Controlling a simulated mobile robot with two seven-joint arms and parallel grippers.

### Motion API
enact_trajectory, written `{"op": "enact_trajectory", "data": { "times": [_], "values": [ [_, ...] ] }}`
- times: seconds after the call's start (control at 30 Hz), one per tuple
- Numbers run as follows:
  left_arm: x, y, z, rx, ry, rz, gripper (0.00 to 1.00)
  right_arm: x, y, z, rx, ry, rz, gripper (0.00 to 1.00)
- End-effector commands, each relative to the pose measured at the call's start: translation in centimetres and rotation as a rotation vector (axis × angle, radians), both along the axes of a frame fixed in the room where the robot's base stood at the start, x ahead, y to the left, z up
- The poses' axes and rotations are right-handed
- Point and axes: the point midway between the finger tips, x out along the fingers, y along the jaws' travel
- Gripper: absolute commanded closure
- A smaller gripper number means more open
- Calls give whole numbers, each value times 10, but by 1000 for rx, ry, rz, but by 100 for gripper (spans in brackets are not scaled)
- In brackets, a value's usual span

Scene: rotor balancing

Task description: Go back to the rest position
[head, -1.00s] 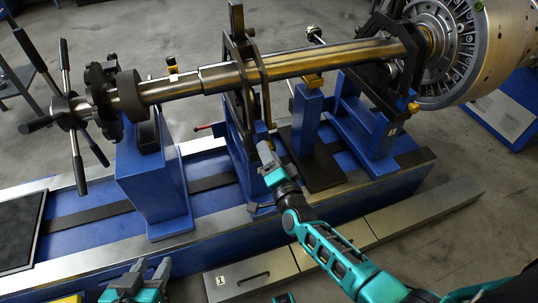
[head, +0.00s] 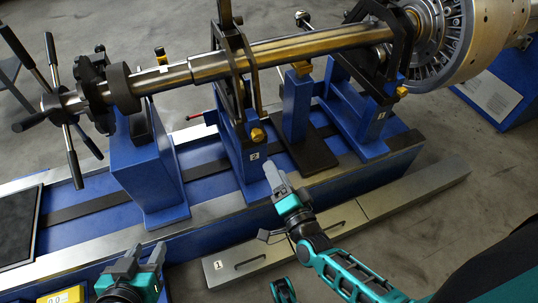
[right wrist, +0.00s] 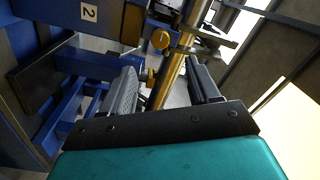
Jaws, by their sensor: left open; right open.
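My right gripper (head: 274,177) is in front of the blue stand marked 2 (head: 249,160) in the head view, apart from it and empty. In the right wrist view its two grey fingers (right wrist: 166,90) are spread, with the shaft and a brass knob (right wrist: 160,39) seen beyond them. My left gripper (head: 142,260) is at the lower left of the head view, in front of the bench's front edge, with its fingers apart and nothing between them.
A long steel shaft (head: 285,48) lies across blue stands on the blue bench, with a spoked handwheel (head: 56,101) at its left and a large bladed rotor (head: 440,45) at its right. A yellow display (head: 68,297) sits lower left.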

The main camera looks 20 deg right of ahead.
Motion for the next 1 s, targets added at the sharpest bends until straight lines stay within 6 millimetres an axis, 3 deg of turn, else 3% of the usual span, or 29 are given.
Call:
{"op": "enact_trajectory", "data": {
  "times": [0.2,0.77,0.87,1.0],
  "values": [
    [0,0,3,0,0,0,57,-20,-1,-1,0,0,0,39],
    [0,-2,4,-10,1,7,57,-21,-1,0,-1,0,0,39],
    [0,-2,11,-9,2,8,57,-23,2,7,-36,15,18,39],
    [-1,1,37,-2,-3,11,57,-37,12,36,-236,96,112,39]
  ]
}}
